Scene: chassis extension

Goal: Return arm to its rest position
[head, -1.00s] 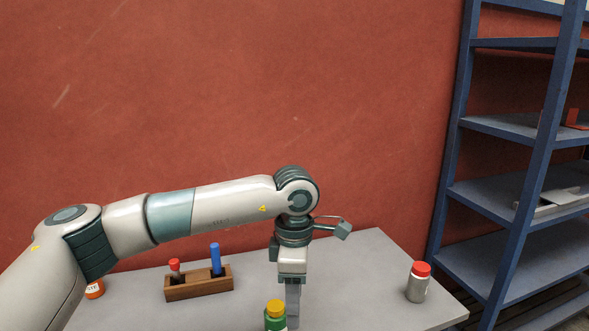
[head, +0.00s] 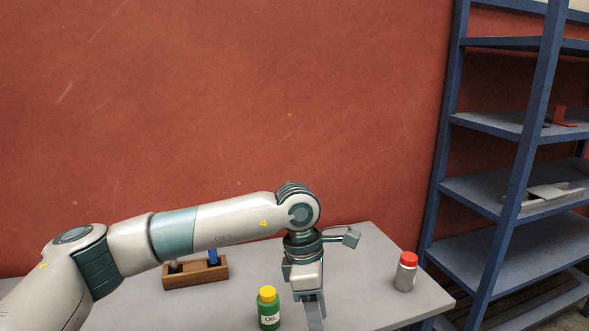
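My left arm comes in from the left and reaches over the grey table (head: 375,262). My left gripper (head: 316,316) points down near the table's front, partly cut off by the lower edge of the head view. It is seen from an angle where the finger gap does not show. Nothing is visible between its fingers. A green oil bottle (head: 269,315) with a yellow cap stands just left of the gripper, apart from it in the picture. My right gripper is not in view.
A wooden holder (head: 196,280) with a blue piece (head: 213,257) stands behind my forearm, partly hidden. A grey jar with a red cap (head: 405,273) stands at the table's right. A blue shelf rack (head: 512,252) stands beyond it. A red wall is behind the table.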

